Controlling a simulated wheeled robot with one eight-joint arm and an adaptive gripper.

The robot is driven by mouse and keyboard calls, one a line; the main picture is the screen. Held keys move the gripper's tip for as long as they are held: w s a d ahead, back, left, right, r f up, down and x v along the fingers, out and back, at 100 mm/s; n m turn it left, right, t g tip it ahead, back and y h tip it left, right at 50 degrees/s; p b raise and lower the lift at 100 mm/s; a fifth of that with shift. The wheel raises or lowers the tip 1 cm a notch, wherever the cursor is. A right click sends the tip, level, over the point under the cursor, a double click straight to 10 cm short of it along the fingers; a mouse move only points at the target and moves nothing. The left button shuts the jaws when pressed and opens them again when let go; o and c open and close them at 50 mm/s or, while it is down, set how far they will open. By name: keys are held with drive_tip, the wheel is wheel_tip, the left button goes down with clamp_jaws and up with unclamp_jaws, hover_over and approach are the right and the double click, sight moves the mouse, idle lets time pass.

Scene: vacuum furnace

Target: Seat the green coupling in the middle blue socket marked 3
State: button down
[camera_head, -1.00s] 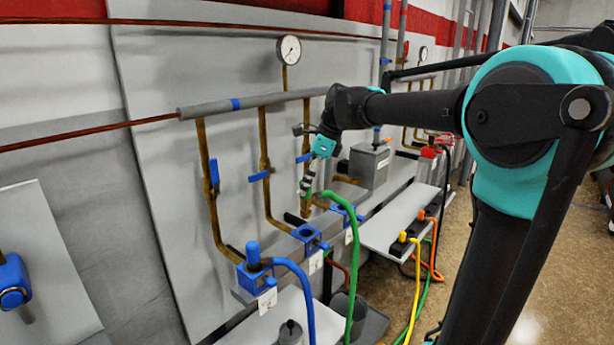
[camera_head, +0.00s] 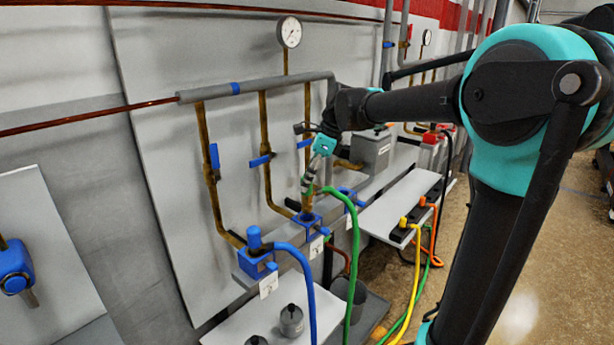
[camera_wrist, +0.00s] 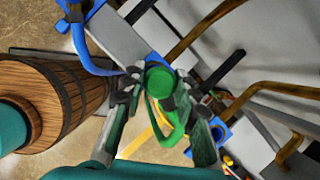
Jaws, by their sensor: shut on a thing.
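The green coupling (camera_wrist: 158,80) is between the fingers of my gripper (camera_wrist: 163,98), which is shut on it; in the head view my gripper (camera_head: 309,186) points down. The green hose (camera_head: 352,240) hangs from the coupling to the right. The middle blue socket (camera_head: 305,218) is on the grey ledge, just below the gripper tips. In the wrist view the coupling and fingers hide most of this socket. I cannot tell whether the coupling touches it or is in it. The white tag (camera_head: 315,246) under it is too small to read.
The left blue socket (camera_head: 257,266) holds a blue coupling with a blue hose (camera_head: 307,290). The right blue socket (camera_head: 347,197) is close beside my gripper. Brass pipes (camera_head: 265,150) with blue valve handles stand behind. A grey shelf (camera_head: 395,205) is at right.

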sight(310, 194)
drive_tip(key=shift+f, duration=2.95)
drive_tip(key=shift+f, duration=0.3)
drive_tip(key=c, duration=1.1)
unclamp_jaws()
drive_tip(key=v, duration=1.2)
drive_tip(key=shift+a, duration=0.1)
drive_tip(key=s+d+f+n+t+h, duration=0.2)
drive_tip(key=s+d+f+n, duration=0.7)
drive_tip(key=f, duration=0.4)
drive_tip(key=s+d+f+n+t+h, duration=0.1)
drive_tip(key=s+d+f+n+h, duration=0.1)
drive_tip(key=s+d+f+n, duration=0.7)
wheel_tip(310, 194, down, 5)
drive_tip(key=shift+s+d+r+n+t+h, duration=0.1)
drive_tip(key=shift+s+d+n+t+h, duration=0.2)
drive_tip(key=shift+s+d+n+t, duration=0.15)
